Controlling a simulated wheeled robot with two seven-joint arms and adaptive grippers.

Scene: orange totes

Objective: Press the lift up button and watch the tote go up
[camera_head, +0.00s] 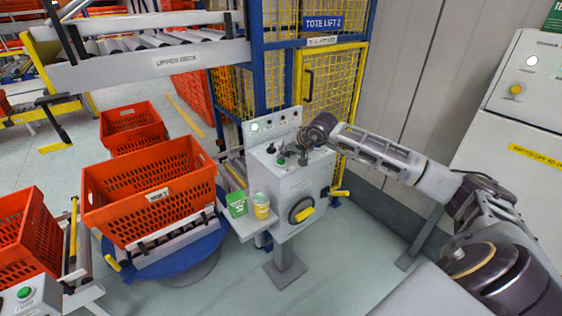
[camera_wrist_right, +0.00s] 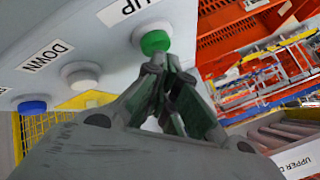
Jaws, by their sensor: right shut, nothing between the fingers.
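The grey control console (camera_head: 290,190) stands in front of the yellow-mesh lift cage, under a "TOTE LIFT 2" sign (camera_head: 322,23). In the right wrist view a green button (camera_wrist_right: 155,41) sits by the "UP" label (camera_wrist_right: 126,8), and a white button (camera_wrist_right: 80,74) by the "DOWN" label (camera_wrist_right: 47,54). My right gripper (camera_wrist_right: 158,62) is shut and empty, its fingertips right at the green button; I cannot tell whether they touch it. In the head view my right gripper (camera_head: 303,155) is over the console top. My left gripper is out of view. No tote shows clearly inside the lift.
An orange tote (camera_head: 150,201) sits on rollers over a blue turntable (camera_head: 178,263). More orange totes (camera_head: 132,114) stand behind and at left. A green box (camera_head: 236,204) and a yellow-labelled tub (camera_head: 261,206) stand on the console's side shelf. A blue button (camera_wrist_right: 32,106) is beyond the white one.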

